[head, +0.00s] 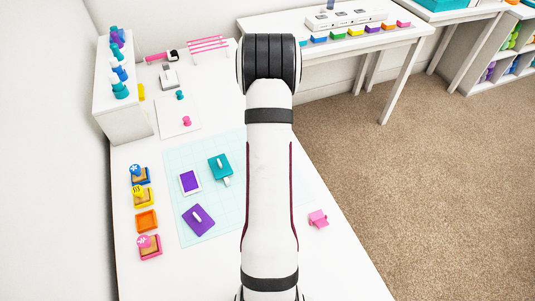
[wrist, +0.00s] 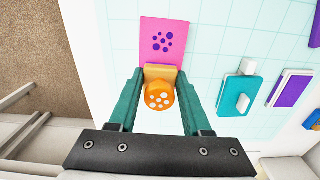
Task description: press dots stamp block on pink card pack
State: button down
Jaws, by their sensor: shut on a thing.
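In the wrist view my gripper (wrist: 160,82) has its teal fingers shut on the orange dots stamp block (wrist: 160,96), which has white dots on its round knob. The pink card pack (wrist: 150,27) lies on the pale gridded mat and bears a cluster of purple dots. The stamp block is at the near edge of the card in this view; I cannot tell whether it touches the card. In the head view my arm hides the card pack, the stamp block and my gripper.
In the head view, blue (head: 138,174), yellow (head: 144,196) and pink (head: 148,245) stamps sit on trays left of the mat (head: 215,234). The orange tray (head: 147,221) holds no stamp. Teal (head: 220,167) and purple (head: 198,220) packs lie on the mat. A pink object (head: 318,219) stands right.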

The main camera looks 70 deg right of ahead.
jog(key=shift+f, duration=0.8)
dwell(1.2)
jog(key=c, duration=0.9)
grip_release()
jog(key=shift+a, duration=0.1)
grip_shut()
jog(key=shift+r, duration=3.1)
jog(key=shift+s+a, duration=0.4)
jog(key=shift+a, duration=0.5)
jog(key=shift+s+a, duration=0.4)
jog(key=shift+a, duration=0.45)
jog(key=shift+s+a, duration=0.4)
jog(key=shift+a, duration=0.5)
